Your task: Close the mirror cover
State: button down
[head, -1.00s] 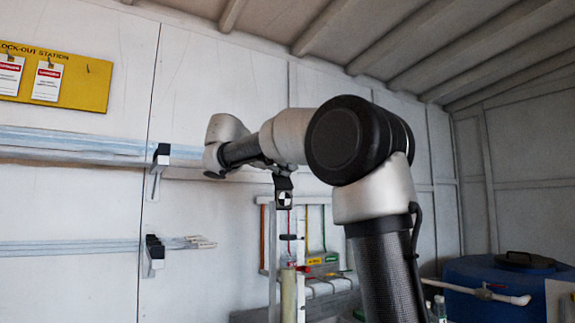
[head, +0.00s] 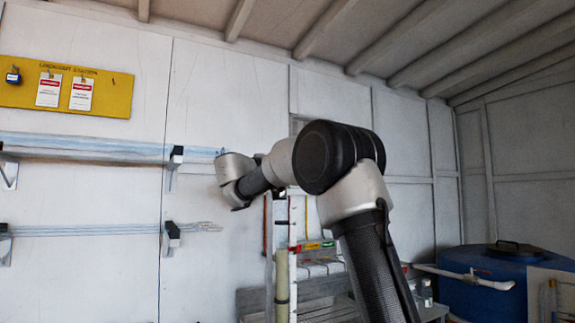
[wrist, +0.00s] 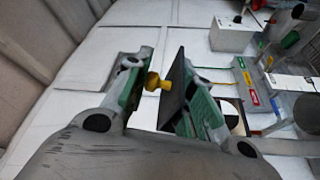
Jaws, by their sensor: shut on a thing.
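In the wrist view my gripper (wrist: 157,88) has its two green-padded fingers around a dark flat plate (wrist: 175,88) with a yellow knob (wrist: 154,81). The plate, seen nearly edge-on, appears to be the mirror cover. The knob points toward the left finger, and the plate lies close to the right finger. The gripper is shut on this piece; the exact contact is hard to see. A round, pale, mirror-like surface (wrist: 233,117) shows partly behind the right finger. In the head view my arm hides the gripper and the cover.
A rack with coloured labels (wrist: 247,85) and a white box (wrist: 232,34) are at the right in the wrist view. In the head view, a yellow lockout board (head: 70,87) and wall rails (head: 90,148) are left, a blue tank (head: 500,285) right.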

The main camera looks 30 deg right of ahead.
jog(key=m, duration=0.1)
jog(key=s+f+m+h, duration=0.1)
jog(key=m, duration=0.1)
jog(key=shift+f, duration=0.1)
jog(key=f+m, duration=0.1)
jog(key=m+g+h, duration=0.1)
jog(key=m, duration=0.1)
jog(key=shift+s+f+m, duration=0.3)
jog(key=shift+f, duration=0.05)
jog(key=shift+w+f+m+g+h, duration=0.1)
jog(key=shift+f+m+g+h, duration=0.45)
jog(key=shift+m, duration=0.8)
jog(key=shift+s+f+m+g+h, duration=0.1)
jog(key=shift+f+m+g+h, duration=0.15)
jog(key=shift+f+m+g, duration=0.75)
jog(key=shift+w+f+m+g+h, duration=0.1)
jog(key=shift+f+m+g+h, duration=0.25)
jog(key=shift+m, duration=1.3)
jog(key=c, duration=1.3)
grip_release()
jog(key=v, duration=1.2)
